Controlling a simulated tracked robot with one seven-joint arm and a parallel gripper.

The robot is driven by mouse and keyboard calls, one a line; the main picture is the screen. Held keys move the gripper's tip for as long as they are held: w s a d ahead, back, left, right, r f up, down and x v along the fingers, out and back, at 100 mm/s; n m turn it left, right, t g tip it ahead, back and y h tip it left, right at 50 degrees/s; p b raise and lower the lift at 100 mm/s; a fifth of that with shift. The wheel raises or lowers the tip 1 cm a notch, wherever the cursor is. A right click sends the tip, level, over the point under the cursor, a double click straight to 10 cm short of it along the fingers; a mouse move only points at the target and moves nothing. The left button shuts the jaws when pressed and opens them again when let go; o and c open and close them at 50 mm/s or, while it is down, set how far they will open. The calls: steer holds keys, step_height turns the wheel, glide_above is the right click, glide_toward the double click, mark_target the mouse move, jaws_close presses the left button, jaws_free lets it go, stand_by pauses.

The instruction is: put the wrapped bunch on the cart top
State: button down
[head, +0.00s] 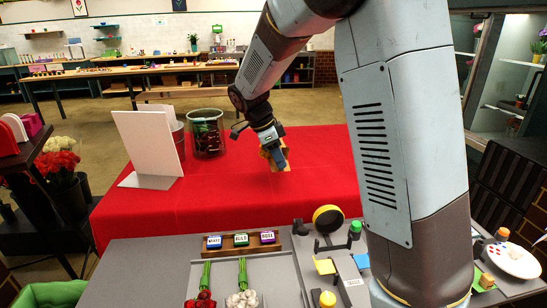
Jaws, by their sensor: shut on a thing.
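My gripper (273,152) is over the red-covered surface (240,205), right of the dark bucket. It is shut on a small tan thing (284,161), which looks like the wrapped bunch in its paper; no blooms show, and the gripper hides part of it. I cannot tell whether its lower end touches the red cover or hangs just above it. I cannot tell for certain whether this red surface is the cart top.
A white upright panel (147,143) and the dark bucket (207,132) stand on the red surface's left. On the near grey bench lie a red-flowered bunch (203,300), a white-flowered bunch (243,299) and a tray of labelled blocks (241,252). The red surface's middle is clear.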

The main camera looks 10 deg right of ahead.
steer(key=shift+f, duration=4.1)
steer(key=c, duration=0.9)
jaws_free()
steer(key=shift+o, duration=0.6)
steer(key=o, duration=0.3)
steer(key=shift+r, duration=0.1)
steer(key=shift+r, duration=3.4)
